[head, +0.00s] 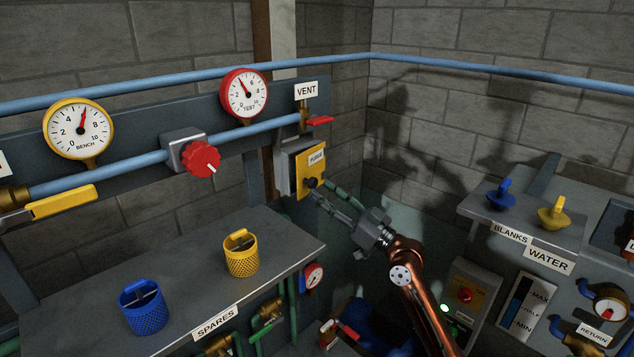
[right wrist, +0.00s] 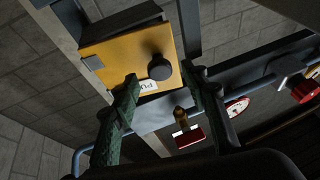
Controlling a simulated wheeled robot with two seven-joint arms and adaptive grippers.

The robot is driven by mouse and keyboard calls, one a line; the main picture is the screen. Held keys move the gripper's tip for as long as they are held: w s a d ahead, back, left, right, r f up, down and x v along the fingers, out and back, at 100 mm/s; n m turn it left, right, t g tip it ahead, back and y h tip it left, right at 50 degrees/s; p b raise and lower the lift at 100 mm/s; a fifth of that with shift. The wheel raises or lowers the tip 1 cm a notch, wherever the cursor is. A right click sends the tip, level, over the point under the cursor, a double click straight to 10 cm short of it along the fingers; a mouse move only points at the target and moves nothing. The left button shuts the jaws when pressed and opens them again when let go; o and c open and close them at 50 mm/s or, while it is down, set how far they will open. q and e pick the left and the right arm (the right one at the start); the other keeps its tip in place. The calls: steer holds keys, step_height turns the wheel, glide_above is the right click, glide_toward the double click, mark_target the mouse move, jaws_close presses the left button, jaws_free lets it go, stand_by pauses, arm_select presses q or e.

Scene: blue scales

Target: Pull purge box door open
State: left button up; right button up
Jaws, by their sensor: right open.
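The purge box (head: 290,168) is a grey box on the wall panel, with a yellow door (head: 318,160) labelled PURGE. The door appears to lie flat against the box; it also shows in the right wrist view (right wrist: 115,55). A dark round knob (head: 311,183) sticks out of the door's lower part. My right gripper (head: 330,197) reaches up to the knob from the lower right. In the right wrist view, its open fingers (right wrist: 163,80) stand either side of the knob (right wrist: 160,67). I cannot tell if they touch it. My left gripper is out of view.
A red-handled vent valve (head: 318,121) and the VENT sign (head: 307,91) are just above the box. A blue pipe (head: 240,130) with a red knob (head: 202,159) runs left. The spares shelf (head: 190,290) holds blue and yellow baskets below left. The blanks shelf (head: 520,225) is at right.

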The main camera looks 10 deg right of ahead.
steer(key=shift+p+x, duration=0.45)
steer(key=shift+x, duration=1)
steer(key=shift+c, duration=0.3)
jaws_close()
